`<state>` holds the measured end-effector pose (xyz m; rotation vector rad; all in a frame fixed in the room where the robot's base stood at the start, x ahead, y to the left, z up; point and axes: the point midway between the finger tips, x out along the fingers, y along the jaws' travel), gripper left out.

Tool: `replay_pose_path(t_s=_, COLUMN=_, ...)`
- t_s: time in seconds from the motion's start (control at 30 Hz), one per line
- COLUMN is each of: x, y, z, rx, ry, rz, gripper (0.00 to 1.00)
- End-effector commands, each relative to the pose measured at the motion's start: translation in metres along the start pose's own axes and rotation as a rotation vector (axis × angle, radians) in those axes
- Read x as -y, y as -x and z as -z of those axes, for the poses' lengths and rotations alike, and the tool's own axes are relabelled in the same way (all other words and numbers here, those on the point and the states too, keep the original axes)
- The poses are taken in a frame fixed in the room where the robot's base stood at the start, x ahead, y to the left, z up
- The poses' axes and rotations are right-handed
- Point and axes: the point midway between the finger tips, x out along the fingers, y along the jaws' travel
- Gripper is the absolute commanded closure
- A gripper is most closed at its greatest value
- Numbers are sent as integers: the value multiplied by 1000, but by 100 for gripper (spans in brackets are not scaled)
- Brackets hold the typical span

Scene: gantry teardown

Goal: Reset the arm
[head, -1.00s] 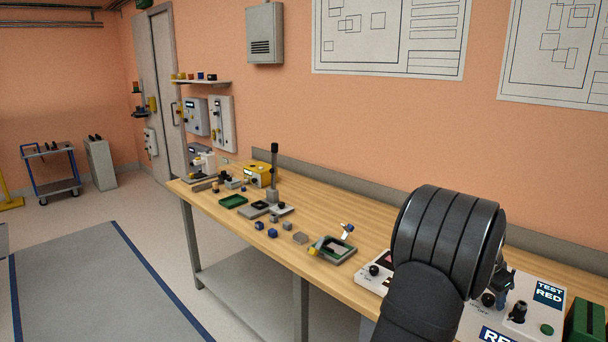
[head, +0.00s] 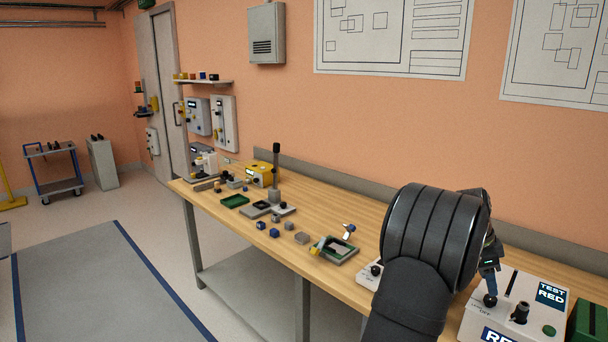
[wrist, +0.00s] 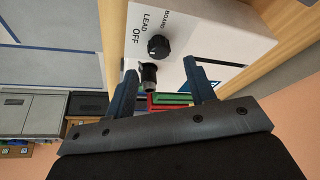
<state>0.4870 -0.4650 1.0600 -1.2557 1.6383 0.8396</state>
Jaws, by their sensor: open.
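My gripper (head: 490,284) is partly hidden behind my dark arm in the head view, with its blue fingers over the left part of a white test box (head: 545,320). In the wrist view my gripper (wrist: 163,82) is open, its two blue fingers apart with nothing held between them. The box face (wrist: 190,45) there reads "BOARD", "LEAD" and "OFF". A round black knob (wrist: 158,46) lies beyond the fingertips, and a black post-like control (wrist: 149,76) shows between the fingers. I cannot tell if a finger touches the box.
A green box (head: 588,322) stands right of the test box. A white panel with a black knob (head: 376,270) is partly hidden by my arm. Left along the bench (head: 330,212) are a green-rimmed tray (head: 341,255), small blocks and a yellow box (head: 262,174). The bench behind my arm is partly clear.

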Motion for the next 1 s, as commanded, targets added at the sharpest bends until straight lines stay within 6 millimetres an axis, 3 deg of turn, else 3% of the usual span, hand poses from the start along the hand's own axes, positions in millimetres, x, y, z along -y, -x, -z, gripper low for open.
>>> replay_pose_path(t_s=0.23, x=0, y=31, z=0, rx=-1, ry=0, rz=2, gripper=50)
replay_pose_path(t_s=0.6, x=0, y=37, z=0, rx=0, ry=1, rz=2, gripper=50)
replay_pose_path(t_s=0.63, x=0, y=37, z=0, rx=0, ry=1, rz=2, gripper=48)
replay_pose_path(t_s=0.87, x=0, y=37, z=0, rx=0, ry=1, rz=1, gripper=3)
replay_pose_path(t_s=1.0, x=-2, y=35, z=1, rx=0, ry=12, rz=11, gripper=0)
